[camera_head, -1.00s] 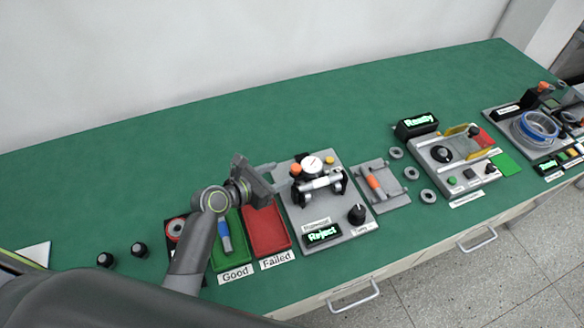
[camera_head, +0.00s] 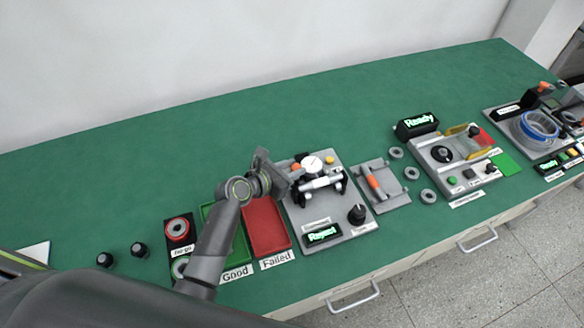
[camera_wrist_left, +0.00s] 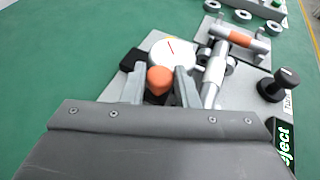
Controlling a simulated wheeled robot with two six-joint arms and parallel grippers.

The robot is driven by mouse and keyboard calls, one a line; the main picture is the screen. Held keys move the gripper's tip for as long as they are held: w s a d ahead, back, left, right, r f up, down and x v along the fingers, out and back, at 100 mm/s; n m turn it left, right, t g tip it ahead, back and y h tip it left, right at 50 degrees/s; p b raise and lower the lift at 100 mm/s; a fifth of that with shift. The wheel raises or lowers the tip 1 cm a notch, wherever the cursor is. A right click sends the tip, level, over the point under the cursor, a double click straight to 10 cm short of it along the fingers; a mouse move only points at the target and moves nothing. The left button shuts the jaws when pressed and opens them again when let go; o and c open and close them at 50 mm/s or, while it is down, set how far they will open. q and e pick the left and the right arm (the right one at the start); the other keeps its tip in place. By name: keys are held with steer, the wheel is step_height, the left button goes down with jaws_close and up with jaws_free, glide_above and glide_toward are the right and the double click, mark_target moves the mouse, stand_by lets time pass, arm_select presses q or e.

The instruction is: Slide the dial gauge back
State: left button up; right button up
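The dial gauge, with a round white face (camera_head: 312,163), stands on a grey fixture plate (camera_head: 345,233). Its face also shows in the left wrist view (camera_wrist_left: 172,52). An orange knob (camera_wrist_left: 160,78) sits on the gauge's near side in that view. My left gripper (camera_wrist_left: 161,88) has one finger on each side of this knob. The fingers look apart, and I cannot tell whether they touch it. In the head view the left gripper (camera_head: 283,174) reaches the gauge from the left. A silver shaft (camera_wrist_left: 214,74) lies beside the gauge. My right gripper is not in view.
The fixture has a black dial (camera_head: 357,213) and a lit display (camera_head: 322,234) reading "Reject". A red tray (camera_head: 266,228) labelled Failed and a green tray (camera_head: 238,250) labelled Good lie left, partly under my arm. A grey holder (camera_head: 392,196) with an orange-banded part stands right.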

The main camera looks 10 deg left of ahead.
arm_select(q)
jaws_close()
steer(key=shift+w+a+p, duration=0.15)
steer(key=shift+w+a, duration=0.35)
steer(key=shift+w, duration=0.2)
steer(key=shift+w+a+p, duration=0.15)
steer(key=shift+w+a, duration=0.3)
steer(key=shift+w, duration=0.2)
steer(key=shift+r, duration=0.1)
steer(key=shift+o, duration=1.1)
jaws_free()
steer(key=o, duration=0.4)
steer(key=shift+w, duration=0.1)
